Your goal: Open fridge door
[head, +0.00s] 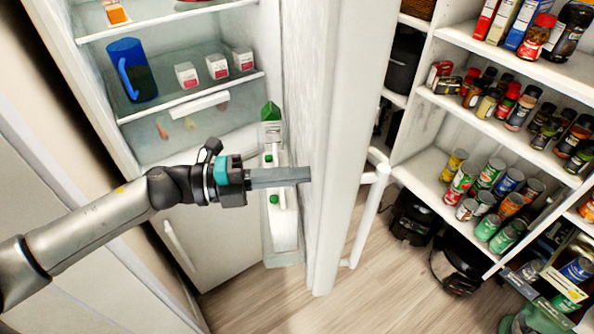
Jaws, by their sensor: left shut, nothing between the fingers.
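The fridge stands open at the upper left, with its lit inside and shelves showing. The fridge door (338,130) is swung out toward me and seen nearly edge-on, with its white bar handle (368,215) on the right, outer side. My left gripper (308,174) is shut and empty. Its fingertips are at the inner side of the door, near its free edge; I cannot tell whether they touch it. Cartons and bottles (284,225) sit in the door rack behind my gripper. My right gripper does not show.
A blue pitcher (130,70) and small cartons (217,66) are on a fridge shelf. Corner shelving (425,165) with cans, jars and boxes stands to the right of the door. Dark appliances (415,217) are under it. The wooden floor (350,300) below the door is clear.

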